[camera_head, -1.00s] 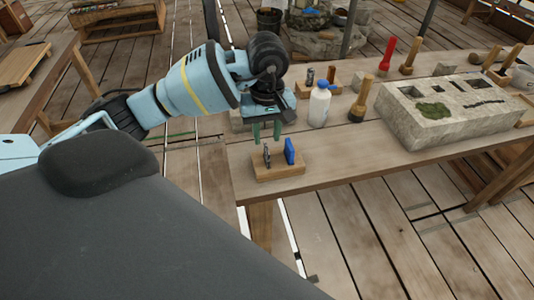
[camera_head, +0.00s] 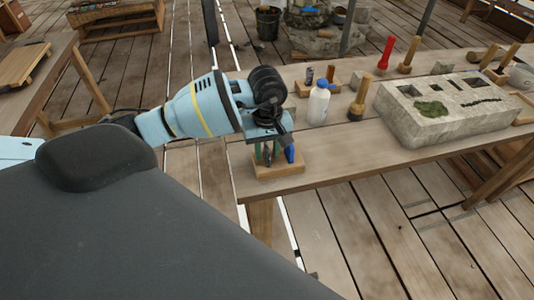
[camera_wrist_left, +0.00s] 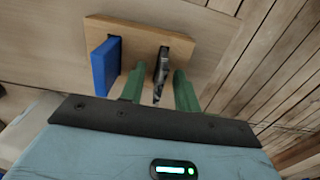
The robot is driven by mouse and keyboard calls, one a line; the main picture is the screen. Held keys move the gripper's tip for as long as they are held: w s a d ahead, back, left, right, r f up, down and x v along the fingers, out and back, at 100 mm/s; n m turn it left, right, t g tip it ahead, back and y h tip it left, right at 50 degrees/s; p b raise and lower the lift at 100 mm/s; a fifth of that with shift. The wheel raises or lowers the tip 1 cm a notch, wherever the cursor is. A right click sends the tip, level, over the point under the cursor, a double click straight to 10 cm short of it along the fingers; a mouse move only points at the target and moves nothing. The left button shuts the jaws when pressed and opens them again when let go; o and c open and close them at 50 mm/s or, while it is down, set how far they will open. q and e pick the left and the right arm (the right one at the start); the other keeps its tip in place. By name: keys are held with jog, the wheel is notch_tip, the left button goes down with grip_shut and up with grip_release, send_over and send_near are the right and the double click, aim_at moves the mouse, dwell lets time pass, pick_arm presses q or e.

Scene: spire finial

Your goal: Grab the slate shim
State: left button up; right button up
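The slate shim (camera_wrist_left: 161,72) is a thin dark grey piece standing upright in a slot of a small wooden block (camera_wrist_left: 182,42). The block (camera_head: 278,170) sits near the front left corner of the workbench in the head view. My left gripper (camera_wrist_left: 158,93) has two green fingers, spread apart, one on each side of the shim; a gap shows on at least one side. In the head view the left gripper (camera_head: 267,152) hangs over the block, and the shim is partly hidden behind it. My right gripper is not in view.
A blue piece (camera_wrist_left: 106,66) stands in the same block, just outside one finger. Further along the workbench (camera_head: 350,165) are a white bottle (camera_head: 319,106), a mallet (camera_head: 360,98) and a large carved stone block (camera_head: 440,115). The bench front is clear.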

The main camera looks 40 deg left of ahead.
aim_at(267, 147)
pick_arm(q)
grip_shut()
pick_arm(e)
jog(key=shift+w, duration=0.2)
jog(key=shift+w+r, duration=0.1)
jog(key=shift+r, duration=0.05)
pick_arm(q)
jog(key=shift+r, duration=0.1)
